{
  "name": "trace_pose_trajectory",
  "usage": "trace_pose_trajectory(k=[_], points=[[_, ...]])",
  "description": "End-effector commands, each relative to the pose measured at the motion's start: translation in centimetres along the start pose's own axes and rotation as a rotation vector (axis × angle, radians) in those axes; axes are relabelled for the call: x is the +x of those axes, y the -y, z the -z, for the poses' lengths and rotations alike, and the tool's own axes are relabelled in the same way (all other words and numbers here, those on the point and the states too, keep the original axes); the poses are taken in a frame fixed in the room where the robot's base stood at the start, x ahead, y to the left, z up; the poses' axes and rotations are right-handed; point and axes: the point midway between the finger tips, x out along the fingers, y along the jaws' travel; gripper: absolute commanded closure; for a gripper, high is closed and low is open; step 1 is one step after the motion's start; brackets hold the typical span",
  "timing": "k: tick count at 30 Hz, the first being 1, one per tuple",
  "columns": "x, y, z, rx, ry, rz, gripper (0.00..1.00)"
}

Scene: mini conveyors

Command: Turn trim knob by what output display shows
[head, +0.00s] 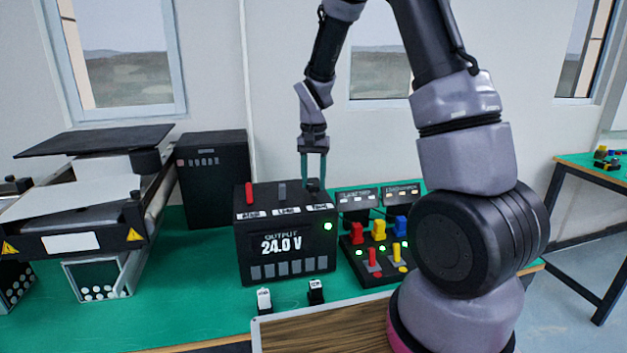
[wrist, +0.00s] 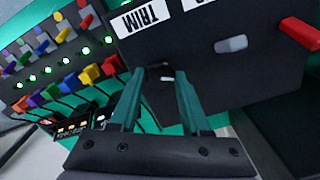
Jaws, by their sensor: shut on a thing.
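The black power supply box (head: 287,270) stands on the green bench in the head view. Its output display (head: 281,244) reads 24.0 V, and a green light glows at its upper right. My gripper (head: 314,184) points down at the right end of the box's top, by the third label. In the wrist view my gripper (wrist: 160,90) is shut on the dark trim knob (wrist: 160,73), beside the TRIM label (wrist: 150,14). The fingers hide part of the knob. A grey lever (wrist: 231,44) and a red lever (wrist: 300,33) stand on the same top face.
A panel with coloured switches and green lights (head: 372,279) stands just right of the box. Two small white-topped blocks lie in front. A dark cabinet (head: 213,180) and a conveyor (head: 80,240) are at the left.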

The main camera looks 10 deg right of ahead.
Motion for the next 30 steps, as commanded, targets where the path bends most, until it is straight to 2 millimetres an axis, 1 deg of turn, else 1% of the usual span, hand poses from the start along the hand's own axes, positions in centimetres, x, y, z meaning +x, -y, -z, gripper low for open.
trace_pose_trajectory(k=[6,20,21,22,23,30], points=[[-0.01,0.03,0.02,0.051,-0.001,0.001,1.00],[-0.01,0.03,0.02,0.061,-0.001,0.001,1.00],[-0.01,0.02,0.02,0.061,0.000,0.001,0.42],[-0.01,0.02,0.02,0.061,0.000,0.000,0.30],[-0.01,0.02,0.02,0.061,0.000,0.000,0.23],[0.00,0.01,0.01,0.061,0.000,0.000,0.23]])
